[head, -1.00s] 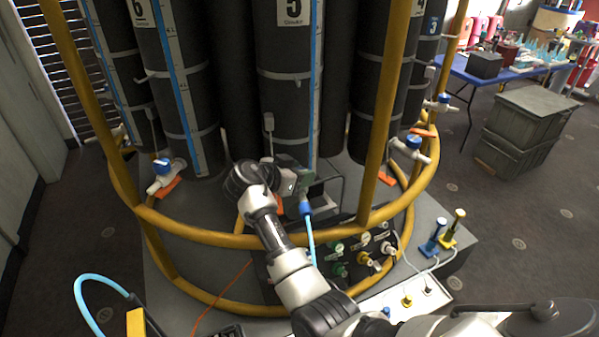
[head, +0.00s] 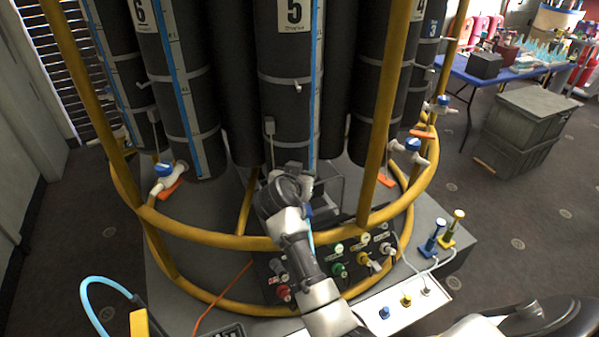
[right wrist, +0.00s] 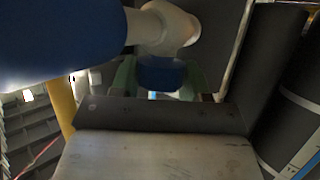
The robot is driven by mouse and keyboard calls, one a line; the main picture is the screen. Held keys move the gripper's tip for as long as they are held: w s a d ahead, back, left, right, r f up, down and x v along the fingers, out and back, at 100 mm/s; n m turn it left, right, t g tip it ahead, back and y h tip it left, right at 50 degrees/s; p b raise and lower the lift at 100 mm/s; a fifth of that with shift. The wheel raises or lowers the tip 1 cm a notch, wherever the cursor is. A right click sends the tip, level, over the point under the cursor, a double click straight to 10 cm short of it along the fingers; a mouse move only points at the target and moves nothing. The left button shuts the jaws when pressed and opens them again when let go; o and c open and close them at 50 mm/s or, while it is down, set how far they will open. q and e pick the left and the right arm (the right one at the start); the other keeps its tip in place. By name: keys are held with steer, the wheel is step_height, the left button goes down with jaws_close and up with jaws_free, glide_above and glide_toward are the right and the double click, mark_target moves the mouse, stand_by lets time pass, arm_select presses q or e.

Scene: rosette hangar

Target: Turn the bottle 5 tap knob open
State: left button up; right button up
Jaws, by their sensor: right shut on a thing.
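Bottle 5 (head: 286,110) is a tall dark cylinder with a "5" label, in the middle of the head view. Its tap is mostly hidden there behind my right wrist. In the right wrist view, the white tap body (right wrist: 172,28) is at top centre, with a large blue end piece (right wrist: 60,42) at upper left. A smaller blue knob (right wrist: 162,73) sits between the green finger pads of my right gripper (right wrist: 160,88), which is shut on it. In the head view, the right arm reaches up to the tap from the bottom. My left gripper is not in view.
Yellow rails (head: 250,243) ring the bottles, and my right arm crosses over the lower ring. Other blue-knobbed taps stand at left (head: 165,172) and right (head: 412,146). A panel of coloured connectors (head: 340,262) lies below. Grey crates (head: 520,130) stand on the floor at right.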

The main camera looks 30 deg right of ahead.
steer(key=n+t+y+p, duration=0.1)
steer(key=n+y+p, duration=0.1)
steer(key=n+t+y+p, duration=0.1)
steer(key=n+y+p, duration=0.1)
steer(key=r+n+t+y+p, duration=0.1)
steer(key=n+y+p, duration=0.1)
steer(key=p, duration=0.1)
steer(key=shift+d+t+y, duration=0.25)
steer(key=shift+t+y, duration=0.05)
steer(key=shift+f+n+y+p, duration=0.15)
steer(key=shift+n+y+p, duration=0.6)
steer(key=shift+n, duration=0.25)
steer(key=shift+f+n+y+p, duration=0.15)
steer(key=shift+n+y+p, duration=0.15)
steer(key=shift+n+y, duration=0.9)
steer(key=shift+a+y, duration=0.1)
steer(key=shift+y, duration=0.25)
steer(key=o, duration=0.9)
steer(key=shift+f, duration=0.15)
